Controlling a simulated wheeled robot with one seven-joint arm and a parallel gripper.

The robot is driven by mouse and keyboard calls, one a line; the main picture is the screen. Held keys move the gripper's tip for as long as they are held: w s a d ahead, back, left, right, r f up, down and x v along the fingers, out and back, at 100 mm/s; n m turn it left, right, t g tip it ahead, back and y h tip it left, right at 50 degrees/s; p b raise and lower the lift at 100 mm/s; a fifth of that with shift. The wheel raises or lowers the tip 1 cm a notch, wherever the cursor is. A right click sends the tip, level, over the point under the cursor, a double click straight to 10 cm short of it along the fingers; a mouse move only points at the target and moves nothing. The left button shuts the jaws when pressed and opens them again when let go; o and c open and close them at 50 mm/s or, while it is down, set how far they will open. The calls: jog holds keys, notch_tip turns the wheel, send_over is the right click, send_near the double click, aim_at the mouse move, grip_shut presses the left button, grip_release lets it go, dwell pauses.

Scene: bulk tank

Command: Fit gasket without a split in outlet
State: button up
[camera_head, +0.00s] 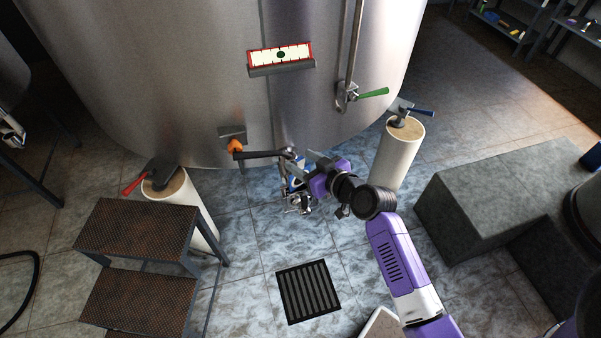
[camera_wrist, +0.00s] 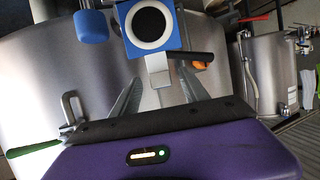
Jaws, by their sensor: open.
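My gripper (camera_head: 306,170) is open beside the outlet fittings (camera_head: 298,203) low at the front of the steel tank. In the wrist view its two fingers (camera_wrist: 160,74) stand apart on either side of a pale tab. The tab joins a blue square piece (camera_wrist: 128,33) with a white ring (camera_wrist: 134,16) around a dark centre. The ring may be the gasket; I cannot tell whether it has a split. The blue piece shows small in the head view (camera_head: 296,182), close to the fingers and fittings. A black lever handle (camera_head: 262,154) reaches left from the outlet.
Two pale posts (camera_head: 397,152) carry tools with red and blue handles. A green-handled valve (camera_head: 372,93) and an orange knob (camera_head: 235,145) are on the tank. Dark steps (camera_head: 135,228) stand left, a grey block (camera_head: 480,210) right. A floor drain (camera_head: 308,292) lies in front.

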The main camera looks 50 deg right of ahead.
jog(key=x, duration=0.4)
jog(key=shift+w+a+r+p, duration=0.1)
jog(key=shift+w+p, duration=0.05)
jog(key=shift+p, duration=0.15)
jog(key=shift+c, duration=0.2)
grip_shut()
